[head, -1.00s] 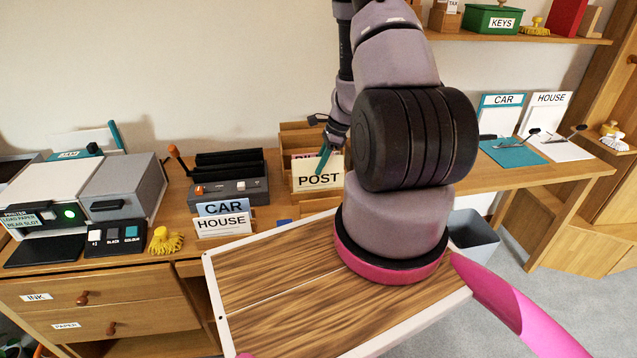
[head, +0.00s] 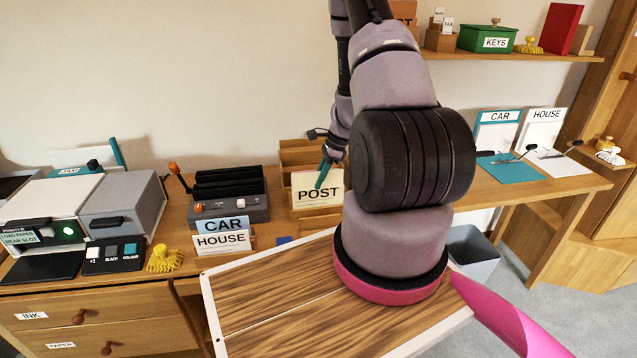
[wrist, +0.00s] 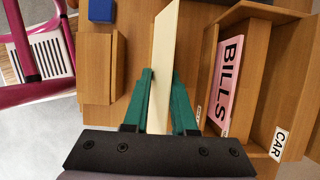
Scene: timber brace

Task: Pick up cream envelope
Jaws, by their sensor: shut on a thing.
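The cream envelope is a thin, flat panel seen nearly edge-on in the wrist view (wrist: 163,60). My gripper (wrist: 160,100) has its two teal fingers shut on it, one on each side. In the head view the gripper (head: 324,170) points down at the wooden letter rack (head: 300,153). A cream face (head: 305,180) shows there above the word POST; I cannot tell whether the lettering is on the envelope or on the rack. The envelope's lower end is hidden in both views.
A pink BILLS card (wrist: 229,80) stands in a rack slot close to the right finger. CAR and HOUSE cards (head: 223,236) stand left of the rack, near a grey device (head: 230,200). A blue block (wrist: 101,10) lies nearby. A shelf (head: 520,55) is at upper right.

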